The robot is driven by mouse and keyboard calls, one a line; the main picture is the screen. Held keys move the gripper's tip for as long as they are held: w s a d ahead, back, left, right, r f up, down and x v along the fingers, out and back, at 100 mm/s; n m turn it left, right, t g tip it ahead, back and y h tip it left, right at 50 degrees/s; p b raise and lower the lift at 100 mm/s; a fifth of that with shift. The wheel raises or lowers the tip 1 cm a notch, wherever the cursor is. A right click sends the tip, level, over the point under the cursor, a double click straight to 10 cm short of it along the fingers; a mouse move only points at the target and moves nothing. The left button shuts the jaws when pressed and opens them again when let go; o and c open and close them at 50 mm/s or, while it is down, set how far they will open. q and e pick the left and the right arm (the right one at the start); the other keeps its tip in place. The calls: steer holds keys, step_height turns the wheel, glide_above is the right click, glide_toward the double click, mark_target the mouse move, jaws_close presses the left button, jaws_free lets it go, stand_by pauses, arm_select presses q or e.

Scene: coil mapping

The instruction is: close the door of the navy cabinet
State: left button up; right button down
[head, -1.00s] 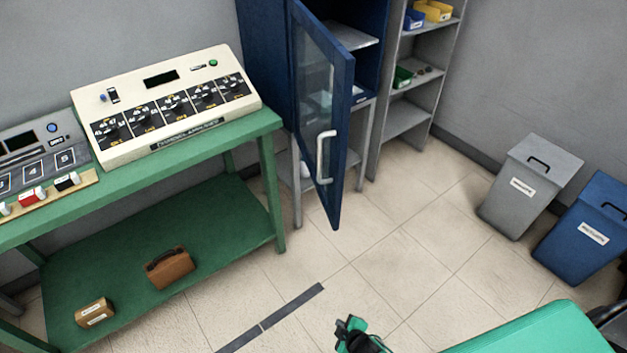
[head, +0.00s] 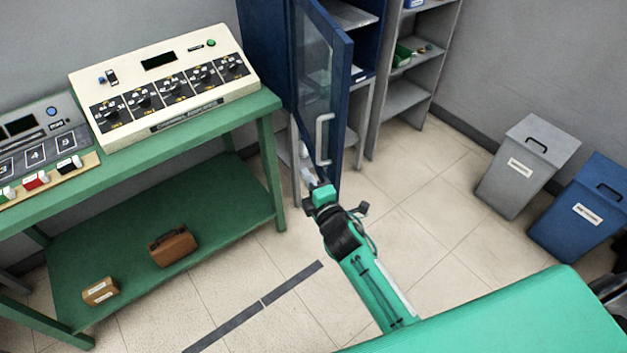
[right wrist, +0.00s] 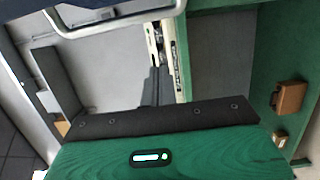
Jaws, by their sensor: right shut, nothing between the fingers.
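The navy cabinet (head: 262,45) stands against the back wall. Its glass-paned navy door (head: 345,95) stands open, swung out toward me, with a pale vertical handle (head: 321,140) near its free edge. My right gripper (head: 311,180) is shut and empty by the door's lower free corner, just below the handle; I cannot tell whether it touches. It hides part of the door's bottom edge. In the right wrist view the shut fingers (right wrist: 155,88) point toward the door, and the handle (right wrist: 120,18) shows at the top. My left gripper is out of view.
A green bench (head: 190,130) with a cream console (head: 165,85) stands left of the door. Grey shelves (head: 405,95) stand right of the cabinet. Grey (head: 525,165) and blue (head: 580,215) bins stand at the right. The floor between is clear.

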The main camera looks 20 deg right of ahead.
steer(key=w+d+p, duration=0.3)
steer(key=w, duration=0.2)
steer(key=shift+w, duration=0.15)
steer(key=shift+d, duration=0.2)
stand_by(0.3)
